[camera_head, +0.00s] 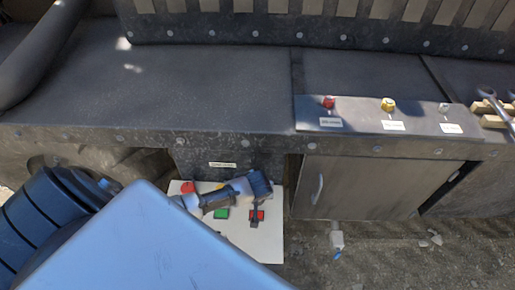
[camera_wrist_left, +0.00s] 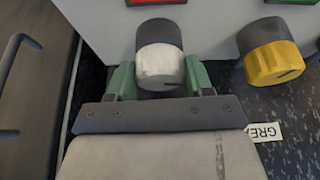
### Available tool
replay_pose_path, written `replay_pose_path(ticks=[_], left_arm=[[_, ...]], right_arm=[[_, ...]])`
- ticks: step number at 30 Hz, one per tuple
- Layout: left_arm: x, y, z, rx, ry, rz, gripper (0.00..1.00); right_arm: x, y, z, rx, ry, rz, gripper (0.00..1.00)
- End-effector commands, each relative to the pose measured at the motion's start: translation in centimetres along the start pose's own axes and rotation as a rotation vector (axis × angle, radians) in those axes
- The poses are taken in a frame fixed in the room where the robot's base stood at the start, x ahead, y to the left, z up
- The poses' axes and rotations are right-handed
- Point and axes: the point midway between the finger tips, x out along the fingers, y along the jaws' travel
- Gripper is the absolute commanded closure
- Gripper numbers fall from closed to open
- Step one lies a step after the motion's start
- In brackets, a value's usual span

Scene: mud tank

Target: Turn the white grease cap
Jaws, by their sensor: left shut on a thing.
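The white grease cap (camera_wrist_left: 160,67) sits on a dark round base against a white panel in the left wrist view. My left gripper (camera_wrist_left: 158,78) is shut on it, with one green finger on each side. In the head view my left arm comes in from the lower left and reaches across the white panel (camera_head: 268,245). There the arm and hand cover the cap, so I cannot make it out. My right gripper is not in view.
A yellow cap (camera_wrist_left: 272,52) stands beside the white one, with a partly cut-off label (camera_wrist_left: 264,132) nearby. The panel has a red knob (camera_head: 187,187) and a green square (camera_head: 221,213). A console (camera_head: 360,118) with red, yellow and white caps lies on the ledge at right, above a cabinet door (camera_head: 350,188).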

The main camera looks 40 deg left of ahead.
Motion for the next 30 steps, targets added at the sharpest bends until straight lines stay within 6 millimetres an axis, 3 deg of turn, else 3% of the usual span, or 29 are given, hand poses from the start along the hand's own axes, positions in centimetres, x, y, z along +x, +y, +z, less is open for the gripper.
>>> replay_pose_path(ticks=[13, 30], left_arm=[[-0.2, -0.1, 0.0, 0.121, -0.003, 0.050, 0.72], [0.0, -0.5, -0.2, 0.598, 0.000, 0.248, 0.72]], right_arm=[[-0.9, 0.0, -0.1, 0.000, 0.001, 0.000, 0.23], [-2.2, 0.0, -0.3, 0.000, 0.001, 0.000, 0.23]])
